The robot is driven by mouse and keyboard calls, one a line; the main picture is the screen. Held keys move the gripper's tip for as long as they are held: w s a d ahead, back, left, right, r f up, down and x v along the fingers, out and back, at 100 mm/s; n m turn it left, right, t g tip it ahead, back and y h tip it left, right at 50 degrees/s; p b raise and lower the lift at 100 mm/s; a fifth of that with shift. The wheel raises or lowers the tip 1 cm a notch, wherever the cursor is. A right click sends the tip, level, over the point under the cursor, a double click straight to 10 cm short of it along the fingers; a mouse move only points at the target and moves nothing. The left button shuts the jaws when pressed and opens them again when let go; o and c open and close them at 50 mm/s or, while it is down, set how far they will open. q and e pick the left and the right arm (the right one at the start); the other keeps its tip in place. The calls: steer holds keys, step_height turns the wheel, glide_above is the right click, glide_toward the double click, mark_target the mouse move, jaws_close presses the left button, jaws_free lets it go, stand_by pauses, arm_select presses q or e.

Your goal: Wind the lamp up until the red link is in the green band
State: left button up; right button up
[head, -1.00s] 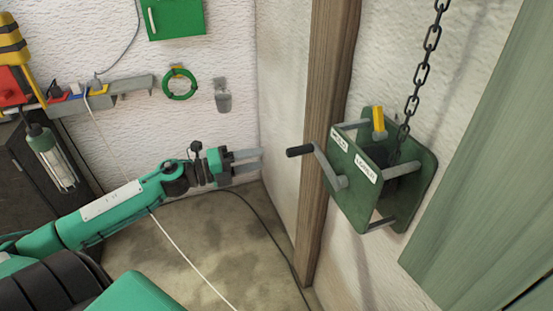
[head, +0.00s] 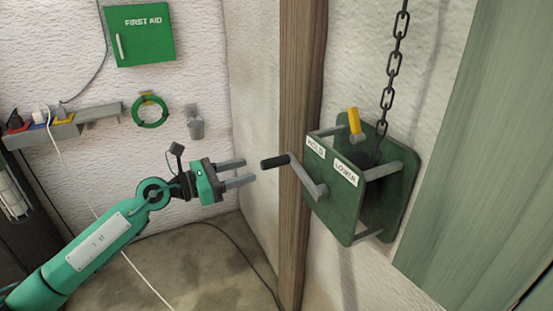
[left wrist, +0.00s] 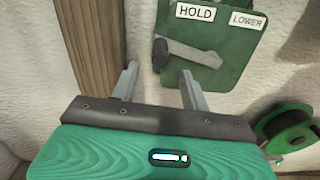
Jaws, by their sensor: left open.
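The green winch (head: 350,190) is fixed to the wall at the right, with HOLD and LOWER labels on its plate. Its grey crank (head: 308,180) ends in a black handle (head: 275,161) that points left. A yellow-tipped lever (head: 353,121) stands up at its top. A dark chain (head: 392,65) runs up from it; I see no red link or green band. My left gripper (head: 243,172) is open and empty, a short way left of the handle. In the left wrist view the handle (left wrist: 160,53) lies ahead of the two fingers. The lamp being wound is not recognisable. My right gripper is not in view.
A wooden post (head: 302,90) stands behind the handle. A green board (head: 450,150) is right of the winch. A first aid box (head: 140,35), a green coil (head: 150,112) and a shelf (head: 75,128) are on the left wall. A green reel (left wrist: 288,130) shows in the wrist view.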

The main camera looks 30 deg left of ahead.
mark_target(261, 164)
arm_select(q)
steer(key=x, duration=0.2)
steer(key=p+x, duration=0.1)
steer(key=x, duration=0.1)
steer(key=p+x, duration=0.1)
steer(key=shift+w+d+r, duration=0.25)
steer(key=shift+w, duration=0.05)
steer(key=shift+p+x, duration=0.7)
steer(key=shift+x, duration=1.35)
steer(key=shift+f, duration=0.25)
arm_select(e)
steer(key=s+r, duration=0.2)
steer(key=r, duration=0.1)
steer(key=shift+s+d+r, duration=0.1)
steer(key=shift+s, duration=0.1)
arm_select(q)
jaws_close()
